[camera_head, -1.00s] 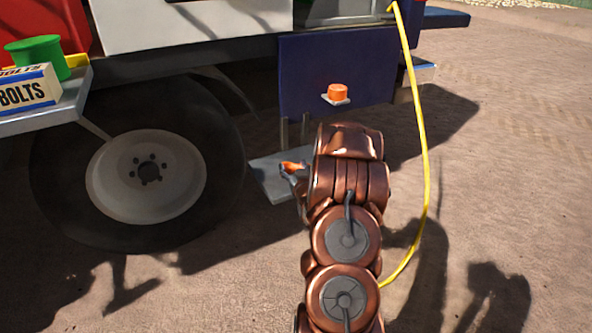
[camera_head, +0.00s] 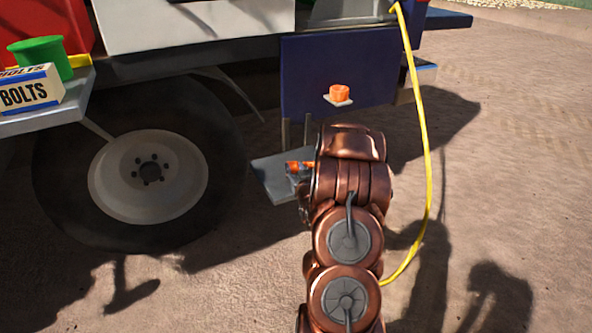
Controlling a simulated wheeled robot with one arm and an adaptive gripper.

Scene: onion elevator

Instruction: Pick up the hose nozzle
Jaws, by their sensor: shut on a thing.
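The orange hose nozzle (camera_head: 295,165) shows in small part at the left edge of my copper arm, above the grey step plate. My gripper (camera_head: 297,175) is mostly hidden behind my arm; only a small grey part shows at the nozzle. It is shut on the nozzle. The far end of the nozzle is hidden by my arm. I cannot tell whether the nozzle touches the plate.
A yellow hose (camera_head: 425,150) hangs at the right of my arm. A dark blue panel (camera_head: 300,75) with an orange fitting (camera_head: 340,93) is ahead. A large wheel (camera_head: 150,172) and a shelf with a bolts box (camera_head: 28,92) are left. Open ground lies right.

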